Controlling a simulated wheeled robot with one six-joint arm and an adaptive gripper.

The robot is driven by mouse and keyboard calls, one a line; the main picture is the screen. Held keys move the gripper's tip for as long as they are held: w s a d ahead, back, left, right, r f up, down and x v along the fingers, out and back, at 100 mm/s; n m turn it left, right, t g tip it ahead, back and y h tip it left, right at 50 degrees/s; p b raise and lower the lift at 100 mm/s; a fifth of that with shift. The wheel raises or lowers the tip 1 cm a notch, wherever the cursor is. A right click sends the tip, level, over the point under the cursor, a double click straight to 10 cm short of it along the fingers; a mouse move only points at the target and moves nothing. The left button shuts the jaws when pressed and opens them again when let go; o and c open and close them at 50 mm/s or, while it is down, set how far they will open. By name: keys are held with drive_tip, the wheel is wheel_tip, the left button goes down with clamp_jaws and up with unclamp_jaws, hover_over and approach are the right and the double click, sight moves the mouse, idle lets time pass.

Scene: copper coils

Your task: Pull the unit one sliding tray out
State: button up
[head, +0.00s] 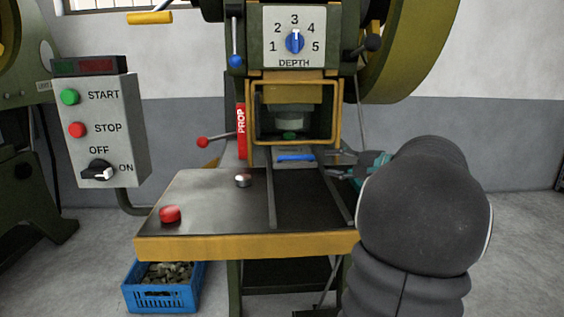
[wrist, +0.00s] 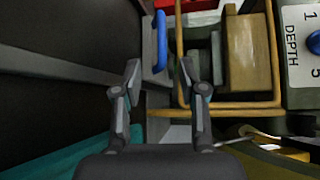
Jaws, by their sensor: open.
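The sliding tray (head: 292,164) is a grey block with a blue bar handle (head: 295,157) on its front. It sits at the mouth of the yellow-framed press opening, at the back end of two dark rails. My gripper (head: 338,165) is to the right of the handle, partly hidden by my own arm. In the wrist view my gripper (wrist: 160,72) is open and empty. The blue handle (wrist: 161,42) lies ahead, between the lines of the two fingers. The fingers do not visibly touch it.
The yellow guard frame (head: 339,110) surrounds the opening above the tray. The table (head: 200,205) holds a red button (head: 169,213) and a small metal piece (head: 242,180); its surface between the rails is clear. A control box (head: 105,130) stands left, a blue crate (head: 160,297) below.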

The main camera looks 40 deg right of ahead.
sight(298, 158)
drive_tip(key=shift+w+d, duration=0.1)
drive_tip(key=shift+d, duration=0.2)
drive_tip(key=x, duration=1.3)
drive_tip(key=shift+w+r, duration=0.1)
drive_tip(key=shift+w, duration=0.15)
clamp_jaws()
